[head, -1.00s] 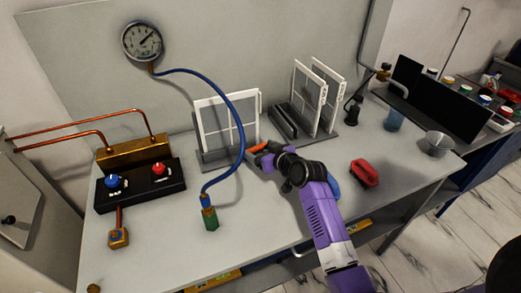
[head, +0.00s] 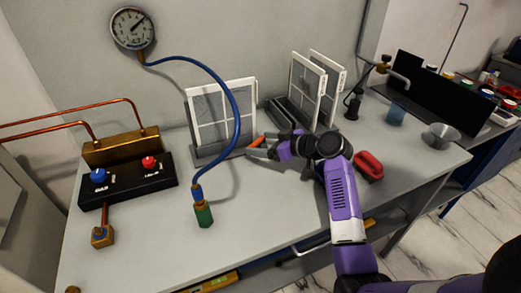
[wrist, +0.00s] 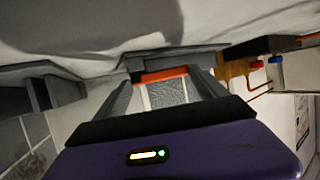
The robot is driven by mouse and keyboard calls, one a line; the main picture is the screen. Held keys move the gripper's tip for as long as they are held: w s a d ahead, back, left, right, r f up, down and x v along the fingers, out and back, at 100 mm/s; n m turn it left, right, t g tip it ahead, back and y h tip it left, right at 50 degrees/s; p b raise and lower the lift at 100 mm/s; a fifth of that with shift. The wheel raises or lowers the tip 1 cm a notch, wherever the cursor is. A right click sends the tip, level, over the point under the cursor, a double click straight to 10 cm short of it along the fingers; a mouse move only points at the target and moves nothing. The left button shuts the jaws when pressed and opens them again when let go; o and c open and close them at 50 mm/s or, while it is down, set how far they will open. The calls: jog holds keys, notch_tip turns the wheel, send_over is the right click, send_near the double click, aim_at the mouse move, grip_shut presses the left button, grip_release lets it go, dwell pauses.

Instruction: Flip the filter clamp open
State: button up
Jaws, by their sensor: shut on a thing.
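The filter clamp shows as a short orange bar (head: 257,141) at the lower right of the white-framed filter panel (head: 207,103), which stands in a grey base on the bench. In the wrist view the orange bar (wrist: 161,75) lies across the tips of my gripper (wrist: 164,84). My gripper is shut on this bar, with its fingers held apart by it. In the head view my gripper (head: 262,149) reaches in from the right, low beside the panel. A pale grey mesh piece shows between the fingers in the wrist view. The clamp's hinge cannot be made out.
A blue hose (head: 219,82) arches from the gauge (head: 133,28) past the panel to a green fitting (head: 204,215). A second rack of panels (head: 306,90) stands behind my wrist. A red object (head: 369,165) lies right of my arm. The front middle bench is clear.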

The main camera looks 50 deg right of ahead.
jog(key=shift+a+f, duration=0.1)
jog(key=shift+a, duration=0.05)
jog(key=o, duration=2)
jog(key=shift+r, duration=0.45)
notch_tip(320, 180, up, 19)
jog(key=shift+r+p, duration=0.1)
jog(key=shift+p, duration=0.35)
